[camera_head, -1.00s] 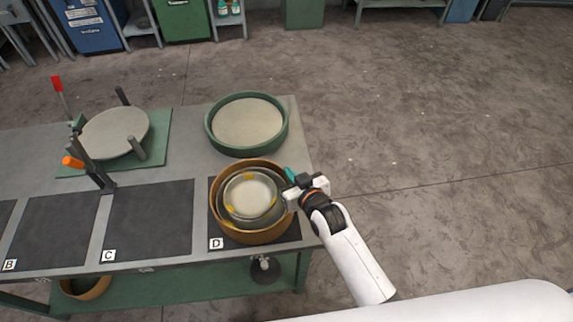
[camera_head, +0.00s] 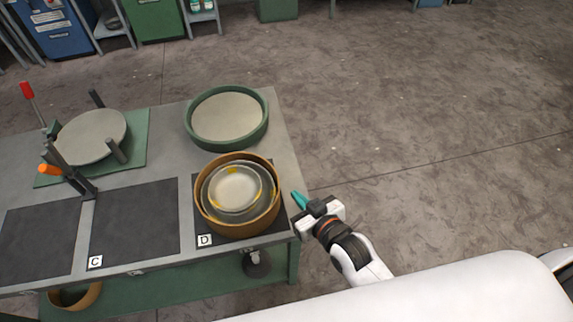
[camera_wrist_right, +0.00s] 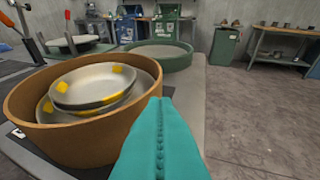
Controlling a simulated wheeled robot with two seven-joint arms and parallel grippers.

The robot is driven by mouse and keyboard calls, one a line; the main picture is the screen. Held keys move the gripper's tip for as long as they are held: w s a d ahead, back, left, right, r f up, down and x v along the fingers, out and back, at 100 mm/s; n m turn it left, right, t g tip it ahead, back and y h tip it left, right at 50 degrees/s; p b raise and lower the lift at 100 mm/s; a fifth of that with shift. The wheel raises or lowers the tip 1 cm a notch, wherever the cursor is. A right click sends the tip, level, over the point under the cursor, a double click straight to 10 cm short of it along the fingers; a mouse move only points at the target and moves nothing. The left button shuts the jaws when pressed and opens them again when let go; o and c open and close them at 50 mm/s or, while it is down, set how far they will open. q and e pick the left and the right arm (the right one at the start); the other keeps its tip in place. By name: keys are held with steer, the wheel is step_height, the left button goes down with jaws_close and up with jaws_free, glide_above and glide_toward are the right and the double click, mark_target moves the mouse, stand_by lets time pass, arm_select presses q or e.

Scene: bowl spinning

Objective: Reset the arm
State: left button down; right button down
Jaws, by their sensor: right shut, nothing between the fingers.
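My right gripper (camera_head: 299,201) is shut and empty, just off the right edge of the table (camera_head: 272,128). Its teal fingers (camera_wrist_right: 162,143) fill the lower middle of the right wrist view, pressed together. To its left, apart from it in the head view, an orange-brown round container (camera_head: 237,232) stands on the dark mat marked D. Nested grey bowls (camera_head: 234,187) with yellow patches lie inside the container; they also show in the right wrist view (camera_wrist_right: 92,85). My left gripper is not in view.
A green-rimmed round tray (camera_head: 226,147) stands behind the container. A round plate fixture (camera_head: 92,137) with an orange-handled clamp (camera_head: 50,170) is at the left. Mat C (camera_head: 134,222) is bare. Open floor (camera_head: 430,130) lies to the right.

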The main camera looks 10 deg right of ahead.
steer(key=shift+s+d, duration=0.15)
steer(key=s+d+m+g+h, duration=0.1)
steer(key=s+d+g+h, duration=0.1)
steer(key=s+d+g, duration=0.45)
steer(key=s+d+m+g+h, duration=0.1)
steer(key=s+d+g+h, duration=0.15)
steer(key=s, duration=0.65)
step_height(320, 180, down, 27)
steer(key=s+g, duration=0.2)
steer(key=s+d+f+g, duration=0.1)
steer(key=s+d+f, duration=0.1)
steer(key=s+f, duration=1.3)
steer(key=shift+s+f+n, duration=0.15)
steer(key=shift+s+n, duration=0.15)
steer(key=shift+n, duration=0.1)
